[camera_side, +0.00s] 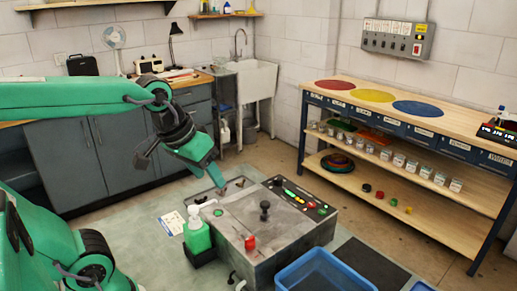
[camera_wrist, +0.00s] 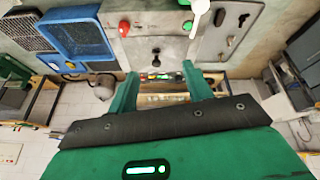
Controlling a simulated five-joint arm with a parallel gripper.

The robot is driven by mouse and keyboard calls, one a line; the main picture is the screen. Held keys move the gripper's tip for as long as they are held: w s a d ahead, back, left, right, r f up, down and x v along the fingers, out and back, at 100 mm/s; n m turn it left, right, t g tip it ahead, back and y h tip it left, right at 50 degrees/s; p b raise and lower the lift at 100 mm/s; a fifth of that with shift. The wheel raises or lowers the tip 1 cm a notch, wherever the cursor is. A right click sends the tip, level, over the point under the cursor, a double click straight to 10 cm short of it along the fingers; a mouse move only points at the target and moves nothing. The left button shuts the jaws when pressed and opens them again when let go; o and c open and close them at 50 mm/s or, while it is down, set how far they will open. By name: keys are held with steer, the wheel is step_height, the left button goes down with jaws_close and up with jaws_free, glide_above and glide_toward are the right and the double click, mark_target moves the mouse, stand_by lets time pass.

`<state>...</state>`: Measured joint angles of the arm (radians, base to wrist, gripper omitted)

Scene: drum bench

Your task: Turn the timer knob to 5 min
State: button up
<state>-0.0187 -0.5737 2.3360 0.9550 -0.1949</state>
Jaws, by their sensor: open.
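A grey metal machine box (camera_side: 285,237) stands on the bench. Its sloped dark control panel (camera_side: 300,196) carries coloured lights and small controls. I cannot tell which one is the timer knob. A black knob-topped lever (camera_side: 264,210) and a red knob (camera_side: 250,242) stand on the box; the wrist view shows the lever (camera_wrist: 156,53) and red knob (camera_wrist: 124,27) too. My gripper (camera_side: 217,180) is open and empty, above and left of the box. In the wrist view my gripper's fingers (camera_wrist: 161,72) are apart, with the panel (camera_wrist: 162,77) showing between them, partly hidden.
A green pump bottle (camera_side: 197,236) stands left of the box. A blue tray (camera_side: 325,271) lies in front, beside a dark mat (camera_side: 372,263). A wooden workbench (camera_side: 420,115) with coloured discs and jars runs along the right wall. Air above the box is clear.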

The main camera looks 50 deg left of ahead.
steer(key=w+a+r+n+g, duration=0.1)
steer(key=w+r+n, duration=0.1)
steer(key=w+n, duration=0.45)
steer(key=n+g, duration=0.4)
steer(key=n, duration=0.5)
glide_toward(278, 178)
steer(key=shift+s+f, duration=0.15)
steer(key=shift+s, duration=0.15)
steer(key=shift+w+f, duration=0.3)
steer(key=shift+f, duration=3.9)
steer(key=shift+c, duration=0.4)
